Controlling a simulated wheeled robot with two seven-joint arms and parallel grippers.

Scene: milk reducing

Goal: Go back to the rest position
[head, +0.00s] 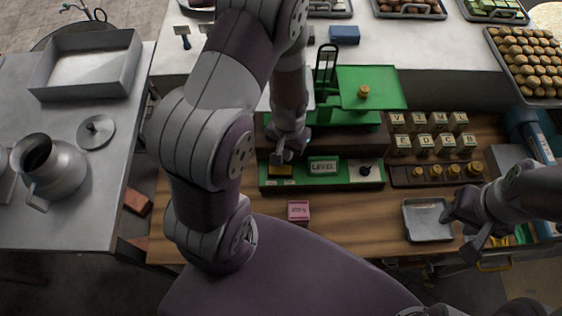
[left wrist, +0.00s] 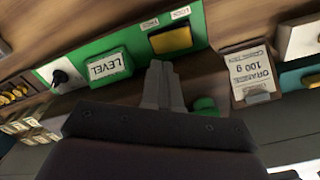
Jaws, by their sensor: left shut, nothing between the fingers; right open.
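My left gripper (head: 287,152) is shut and empty in the head view. It is at the front panel of the green scale (head: 372,88), close to the yellow lock button (head: 281,170). The left wrist view shows its closed fingers (left wrist: 162,85) below that yellow button (left wrist: 171,40) and beside the green LEVEL block (left wrist: 108,66); whether they touch anything I cannot tell. My right gripper (head: 462,222) is open at the right of the head view, beside a small metal tray (head: 428,236).
A pink block (head: 298,211) lies on the wooden table. Lettered blocks (head: 430,123) and brass weights (head: 437,172) stand right of the scale. A metal pitcher (head: 60,170) and grey bin (head: 120,70) are on the left table.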

